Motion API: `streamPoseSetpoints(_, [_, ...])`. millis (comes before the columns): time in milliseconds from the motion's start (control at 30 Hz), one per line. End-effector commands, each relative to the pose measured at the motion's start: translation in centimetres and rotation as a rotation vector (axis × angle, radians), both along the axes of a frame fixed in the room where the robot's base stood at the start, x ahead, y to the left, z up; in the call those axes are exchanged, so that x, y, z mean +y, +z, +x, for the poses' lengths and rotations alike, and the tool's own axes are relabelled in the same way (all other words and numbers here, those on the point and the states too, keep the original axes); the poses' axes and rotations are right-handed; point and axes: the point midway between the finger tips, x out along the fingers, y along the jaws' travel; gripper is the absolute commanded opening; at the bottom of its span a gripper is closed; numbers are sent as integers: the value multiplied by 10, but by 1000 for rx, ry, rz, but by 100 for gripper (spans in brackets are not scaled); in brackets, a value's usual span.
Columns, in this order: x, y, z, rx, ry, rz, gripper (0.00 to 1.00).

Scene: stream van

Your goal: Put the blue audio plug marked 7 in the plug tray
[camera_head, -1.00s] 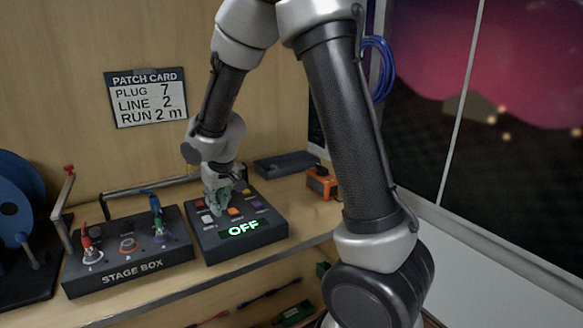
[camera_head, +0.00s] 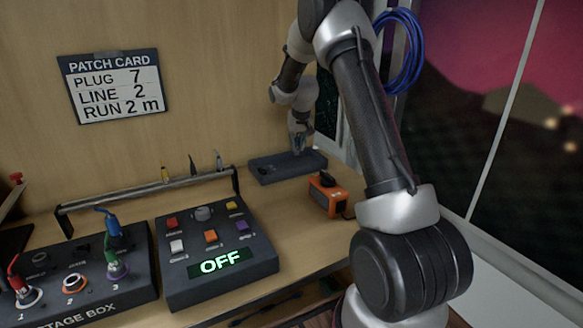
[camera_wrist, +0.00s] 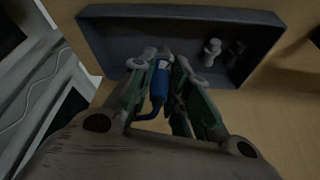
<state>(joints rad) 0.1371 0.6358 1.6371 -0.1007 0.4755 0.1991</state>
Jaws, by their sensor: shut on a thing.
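My gripper (camera_head: 299,151) is over the dark grey plug tray (camera_head: 262,174) at the back of the bench. In the wrist view, the gripper (camera_wrist: 163,62) is shut on a blue plug (camera_wrist: 160,82) with a short bent blue tail. A pale mark shows on the plug, but I cannot read its number. The plug's tip is over the tray (camera_wrist: 105,30), near its lower wall. I cannot tell whether it touches the floor. A pale peg-like piece and a darker one stand in the tray's right half.
The stage box (camera_head: 140,285) holds red, blue (camera_head: 110,222) and green plugs at left. A button panel (camera_head: 250,270) reading OFF stands beside it. A metal rail (camera_head: 150,190) runs behind them. An orange device (camera_head: 325,197) sits just in front of the tray.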

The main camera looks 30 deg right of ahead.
Motion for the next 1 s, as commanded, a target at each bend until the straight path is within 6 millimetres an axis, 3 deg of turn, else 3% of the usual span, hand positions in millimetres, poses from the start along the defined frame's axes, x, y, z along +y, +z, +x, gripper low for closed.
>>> streamPoseSetpoints(100, [-18,9,23,-6,17,11,0])
streamPoseSetpoints(267, [-24,14,37,-9,49,22,0])
streamPoseSetpoints(500, [-24,-29,38,-7,56,23,0])
streamPoseSetpoints(1000, [-24,-81,38,-10,56,23,0])
